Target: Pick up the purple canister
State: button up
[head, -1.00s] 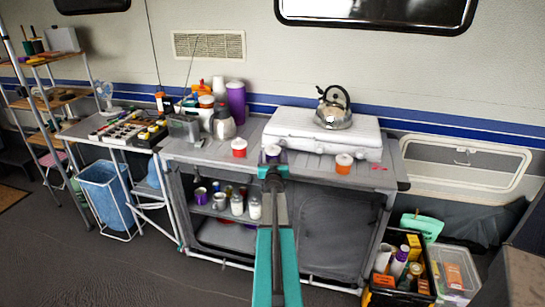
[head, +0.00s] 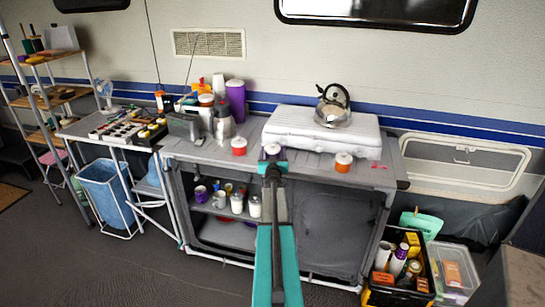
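A small canister with a pale lid (head: 272,149) stands on the grey camp kitchen counter (head: 215,157), between a red one (head: 239,146) and an orange one (head: 343,162). Its purple body is mostly hidden behind my gripper (head: 272,166). My gripper is teal and dark, seen from behind at the counter's front edge. It overlaps the canister in this view; I cannot tell whether they touch or how far the fingers are apart. A tall purple container (head: 236,101) also stands farther back on the counter.
A white stove case (head: 320,130) with a kettle (head: 333,106) stands behind. Shelves below hold cups and jars. A black crate (head: 398,290) and a clear box (head: 453,275) sit on the floor at right.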

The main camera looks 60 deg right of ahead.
aim_at(273, 146)
jog(key=c, duration=0.9)
jog(key=shift+r, duration=0.1)
jog(key=shift+r+b, duration=0.4)
jog(key=shift+r, duration=0.35)
notch_tip(273, 146, up, 2)
jog(key=shift+b, duration=0.35)
jog(key=b+v, duration=0.1)
jog(key=v, duration=0.4)
jog(key=b+v, duration=0.1)
jog(key=v, duration=0.4)
jog(key=s+r+b+v, duration=0.1)
jog(key=v, duration=0.5)
jog(key=shift+d+r, duration=0.1)
jog(key=shift+d, duration=0.3)
